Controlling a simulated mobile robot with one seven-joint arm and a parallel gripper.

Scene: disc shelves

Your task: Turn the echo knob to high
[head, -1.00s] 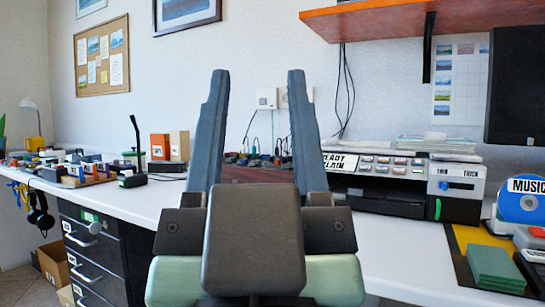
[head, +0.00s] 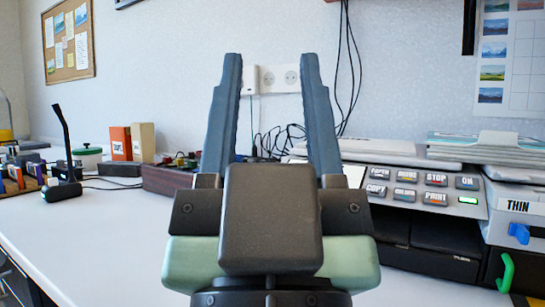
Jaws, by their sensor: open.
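My gripper (head: 271,58) fills the middle of the head view, its two long grey fingers pointing up and away, apart and with nothing between them. A low dark red box with several small coloured knobs (head: 168,180) stands on the desk beyond my gripper, left of centre. My left finger and gripper body hide part of it. The knobs are small, and no echo label or knob setting can be read.
A printer with labelled buttons (head: 425,183) stands close on the right, with a THIN-labelled unit (head: 513,207) beside it. A black microphone (head: 65,160) and orange and cream boxes (head: 121,143) stand left. The white desk front (head: 110,235) is clear.

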